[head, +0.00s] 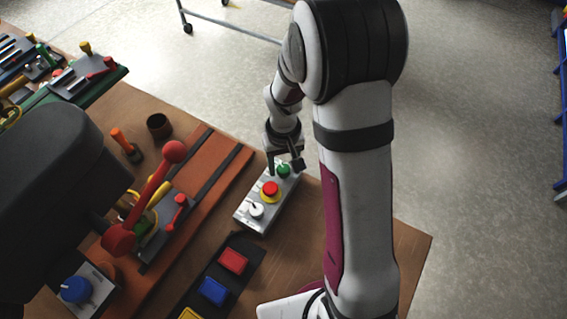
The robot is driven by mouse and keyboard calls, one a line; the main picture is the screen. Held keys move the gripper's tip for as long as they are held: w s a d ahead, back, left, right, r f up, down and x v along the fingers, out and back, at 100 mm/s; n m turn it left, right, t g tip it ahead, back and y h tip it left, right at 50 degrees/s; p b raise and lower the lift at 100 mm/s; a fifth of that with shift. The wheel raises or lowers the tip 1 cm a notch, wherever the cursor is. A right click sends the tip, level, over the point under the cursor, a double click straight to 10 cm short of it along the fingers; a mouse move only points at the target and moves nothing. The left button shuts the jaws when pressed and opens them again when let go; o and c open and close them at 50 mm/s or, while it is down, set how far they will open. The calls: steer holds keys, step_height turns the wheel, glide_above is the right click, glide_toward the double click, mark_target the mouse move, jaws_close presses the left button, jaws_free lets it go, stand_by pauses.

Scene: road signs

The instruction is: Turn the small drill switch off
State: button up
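A grey control box (243,217) stands on the wooden table right of centre. On its top are a green button (284,171) at the far end, a red button (270,188) on a yellow ring in the middle, and a white rotary knob (256,210) at the near end. I cannot tell which control is the small drill switch; no label is readable. My gripper (284,164) is at the far end of the box, right by the green button. Its dark fingers are apart with nothing visible held between them. Whether it touches the button is unclear.
An orange-brown board (222,160) left of the box carries a big red lever (158,185) and a small red handle (179,203). A black panel with red (233,261) and blue (212,291) buttons lies in front. A blue knob (75,289) is at lower left.

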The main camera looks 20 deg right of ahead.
mark_target(284, 169)
step_height(284, 169, up, 16)
stand_by(0.5)
steer(key=shift+s+f, duration=0.1)
steer(key=s+a+m+y, duration=0.1)
steer(key=s+m, duration=0.1)
steer(key=s, duration=0.8)
steer(key=s+a+m, duration=0.2)
steer(key=s+m, duration=0.1)
steer(key=s, duration=0.8)
steer(key=shift+s+a+r+y, duration=0.25)
steer(key=shift+s+y, duration=0.05)
steer(key=shift+y, duration=0.1)
